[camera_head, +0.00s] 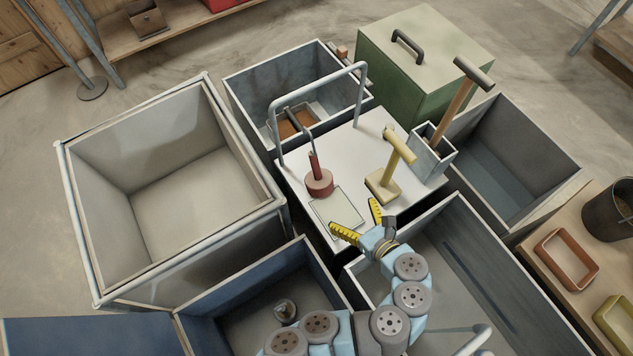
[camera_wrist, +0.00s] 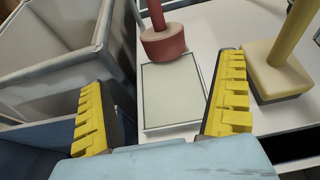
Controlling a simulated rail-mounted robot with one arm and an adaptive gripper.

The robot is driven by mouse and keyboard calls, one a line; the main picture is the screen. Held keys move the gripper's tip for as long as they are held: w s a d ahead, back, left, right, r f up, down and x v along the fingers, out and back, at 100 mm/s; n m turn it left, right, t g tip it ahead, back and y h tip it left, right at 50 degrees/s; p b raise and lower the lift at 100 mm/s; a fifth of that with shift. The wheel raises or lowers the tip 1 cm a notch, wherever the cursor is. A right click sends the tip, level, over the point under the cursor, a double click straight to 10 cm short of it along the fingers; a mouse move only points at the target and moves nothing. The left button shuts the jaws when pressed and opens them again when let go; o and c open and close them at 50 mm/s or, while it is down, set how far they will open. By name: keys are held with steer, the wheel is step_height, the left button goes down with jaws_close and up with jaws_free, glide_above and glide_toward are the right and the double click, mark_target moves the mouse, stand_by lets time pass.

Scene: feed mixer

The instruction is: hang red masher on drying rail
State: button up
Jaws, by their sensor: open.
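The red masher (camera_head: 319,183) has a round red head and an upright red handle. It is at the left of the white worktop (camera_head: 356,150), just behind a pale flat tray (camera_head: 338,207). A grey bent piece (camera_head: 307,133) is at its handle top; I cannot tell whether the head touches the worktop. The drying rail (camera_head: 318,84) is a grey tube arching over the worktop's back left. My gripper (camera_head: 361,216) is open and empty at the worktop's front edge, apart from the masher. The wrist view shows the masher head (camera_wrist: 168,44) beyond the fingers; its handle top is cut off.
A yellow tool (camera_head: 384,187) with a crossbar handle stands right of the red masher. A grey holder (camera_head: 432,160) with a wooden-handled tool stands at the worktop's right. Open bins surround the worktop, including a large one (camera_head: 235,185) at left. A green box (camera_head: 400,90) is behind.

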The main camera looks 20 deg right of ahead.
mark_target(324, 184)
steer(key=x, duration=1)
steer(key=shift+w+a, duration=0.15)
steer(key=shift+w, duration=0.05)
steer(key=shift+b+x, duration=0.3)
steer(key=shift+x, duration=3.2)
steer(key=c, duration=1.1)
